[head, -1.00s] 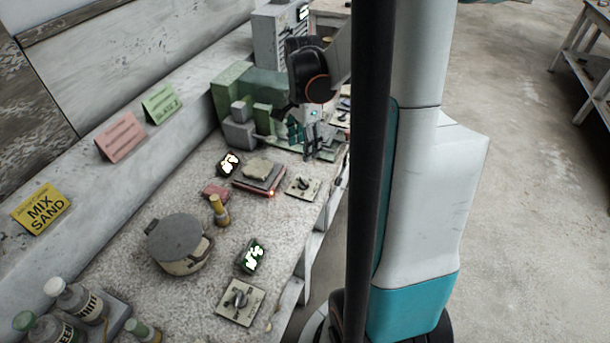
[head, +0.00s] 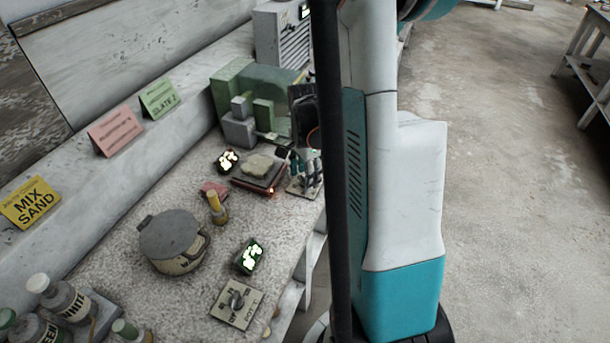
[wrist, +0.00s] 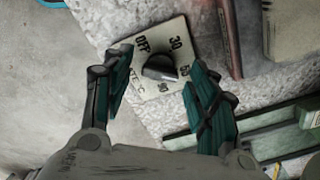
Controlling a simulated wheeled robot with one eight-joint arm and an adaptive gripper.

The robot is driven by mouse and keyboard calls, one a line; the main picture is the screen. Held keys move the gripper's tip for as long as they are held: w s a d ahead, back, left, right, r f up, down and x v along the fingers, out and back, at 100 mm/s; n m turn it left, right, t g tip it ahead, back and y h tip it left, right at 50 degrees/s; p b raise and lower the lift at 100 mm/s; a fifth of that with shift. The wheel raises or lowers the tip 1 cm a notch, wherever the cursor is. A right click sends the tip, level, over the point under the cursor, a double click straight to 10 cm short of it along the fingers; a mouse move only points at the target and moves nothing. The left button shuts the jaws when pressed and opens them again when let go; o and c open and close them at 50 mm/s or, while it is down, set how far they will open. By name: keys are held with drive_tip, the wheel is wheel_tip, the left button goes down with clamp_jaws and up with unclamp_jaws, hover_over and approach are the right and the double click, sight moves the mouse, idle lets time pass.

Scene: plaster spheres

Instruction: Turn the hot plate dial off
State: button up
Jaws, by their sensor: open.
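The hot plate (head: 247,184) is a flat slab with a red-brown edge and a pale lump on top; a small reddish light glows at its front corner. Its dial card (head: 293,188) lies beside it, partly hidden by my gripper (head: 308,175).
A second dial card (head: 236,304) marked POT lies nearer, by a lidded pot (head: 172,242) and a small display (head: 249,257). Green and grey blocks (head: 240,130) stand farther back. The bench edge is just right of the dials.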

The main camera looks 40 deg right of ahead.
drive_tip(key=c, duration=1.1)
drive_tip(key=shift+o, duration=0.2)
